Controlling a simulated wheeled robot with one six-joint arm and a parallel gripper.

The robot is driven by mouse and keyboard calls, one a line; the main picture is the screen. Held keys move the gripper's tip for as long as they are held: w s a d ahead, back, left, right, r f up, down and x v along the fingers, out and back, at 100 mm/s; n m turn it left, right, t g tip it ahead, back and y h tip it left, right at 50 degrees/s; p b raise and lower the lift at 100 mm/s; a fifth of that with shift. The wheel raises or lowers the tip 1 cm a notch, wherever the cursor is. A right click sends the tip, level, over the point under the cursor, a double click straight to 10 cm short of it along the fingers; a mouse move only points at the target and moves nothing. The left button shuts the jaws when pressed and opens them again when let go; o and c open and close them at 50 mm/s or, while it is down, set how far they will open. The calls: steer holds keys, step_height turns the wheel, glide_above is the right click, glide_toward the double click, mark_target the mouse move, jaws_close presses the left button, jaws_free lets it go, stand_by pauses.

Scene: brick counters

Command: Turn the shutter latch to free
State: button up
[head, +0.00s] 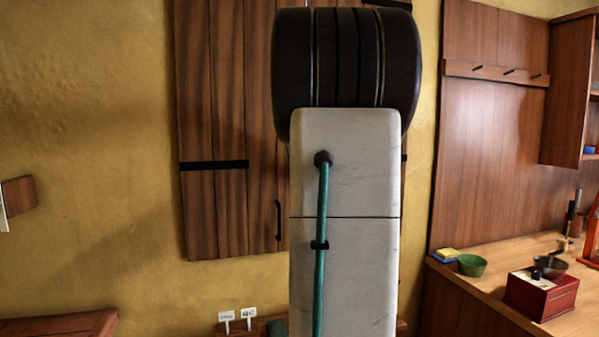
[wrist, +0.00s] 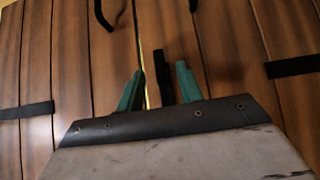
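The wooden shutters (head: 225,110) hang on the yellow wall in the head view, with my arm covering their middle and right. In the wrist view the shutter boards (wrist: 230,50) fill the background, with a thin bright gap between the two leaves. A dark bar, which looks like the latch (wrist: 163,77), stands roughly upright by that gap. My gripper (wrist: 159,72) has its two green fingers apart, one on each side of the bar, with space showing on both sides. Contact cannot be seen. The gripper and latch are hidden in the head view.
A black handle (head: 278,220) sits on the left leaf; two handles show at the wrist view's top. Black straps (head: 213,164) cross the boards. Small white labels (head: 237,315) stand below.

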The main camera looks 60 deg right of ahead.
steer(key=v, duration=0.4)
stand_by(0.5)
steer(key=a+f+g+y, duration=0.25)
steer(key=a+f, duration=0.45)
steer(key=a, duration=0.5)
steer(key=a+f+g+y, duration=0.1)
steer(key=a+f+y, duration=0.2)
steer(key=a+f, duration=0.65)
steer(key=s+a+f+n, duration=0.2)
steer(key=s+a+n, duration=0.1)
steer(key=a, duration=0.7)
steer(key=s+a+f+n+g, duration=0.1)
steer(key=s+a+f+n, duration=0.1)
steer(key=a, duration=0.8)
steer(key=s+a+f+n+y, duration=0.1)
steer(key=s+a+n, duration=0.3)
steer(key=a, duration=0.5)
steer(key=shift+s+a+f, duration=0.4)
steer(key=shift+s+f, duration=0.15)
steer(key=shift+s, duration=0.4)
steer(key=shift+c, duration=0.4)
